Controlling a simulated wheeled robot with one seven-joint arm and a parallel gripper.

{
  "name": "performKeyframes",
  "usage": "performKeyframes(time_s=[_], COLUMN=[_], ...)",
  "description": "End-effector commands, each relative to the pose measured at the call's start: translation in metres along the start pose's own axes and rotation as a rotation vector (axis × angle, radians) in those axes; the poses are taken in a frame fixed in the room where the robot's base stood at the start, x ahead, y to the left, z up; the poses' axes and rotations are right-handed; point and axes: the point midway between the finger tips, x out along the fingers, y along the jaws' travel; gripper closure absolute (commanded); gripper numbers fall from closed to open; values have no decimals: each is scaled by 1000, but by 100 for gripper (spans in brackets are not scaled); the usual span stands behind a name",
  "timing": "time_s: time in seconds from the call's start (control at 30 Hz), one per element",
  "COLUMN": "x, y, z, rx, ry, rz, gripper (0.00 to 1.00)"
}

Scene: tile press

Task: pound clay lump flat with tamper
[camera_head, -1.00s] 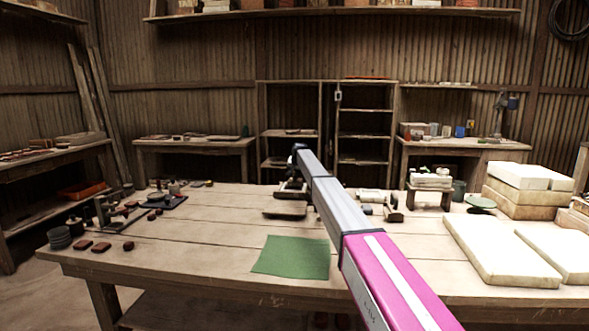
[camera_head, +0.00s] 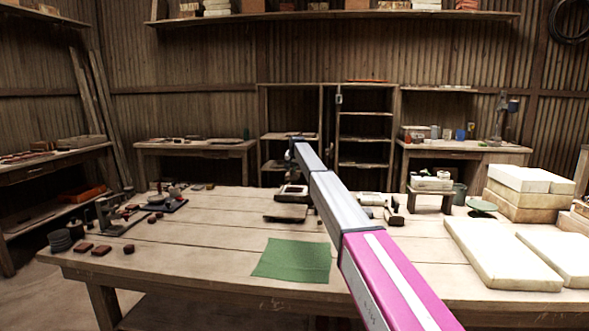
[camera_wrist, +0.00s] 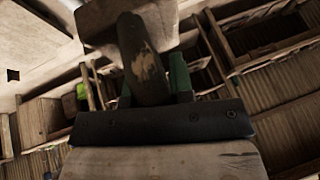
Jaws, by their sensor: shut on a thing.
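My gripper (camera_wrist: 153,88) is shut on the dark, worn handle (camera_wrist: 146,65) of the tamper, with green finger parts on either side. A pale wooden block (camera_wrist: 160,163) and a dark screwed bar (camera_wrist: 160,122) fill the lower part of the wrist view. In the head view my arm reaches over the table, and its far end hides most of the gripper and the tamper. A small framed tray (camera_head: 291,193) with a pale reddish surface, perhaps the clay lump, lies just below the arm's end. I cannot tell how flat it is.
A green mat (camera_head: 292,260) lies on the wooden table (camera_head: 200,255) in front. A brown board (camera_head: 285,213) lies by the tray. Small tools and dark pieces (camera_head: 84,247) are at left. Pale slabs (camera_head: 500,255) and stacked blocks (camera_head: 530,190) take up the right.

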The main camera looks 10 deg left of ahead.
Motion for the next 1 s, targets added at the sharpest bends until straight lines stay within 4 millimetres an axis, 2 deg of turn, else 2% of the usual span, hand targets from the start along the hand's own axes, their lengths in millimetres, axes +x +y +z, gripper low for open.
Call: performKeyframes(time_s=[0.43,0.57,0.7,0.73,0.9,1.0], x=[4,24,58,60,56,47], y=[2,8,18,19,18,15], z=[2,14,32,32,29,24], rx=[0,0,0,-1,-1,-1], ry=[1,-1,-1,1,-1,-1], rz=[1,1,2,1,2,2], gripper=[100,100,100,100,100,100])
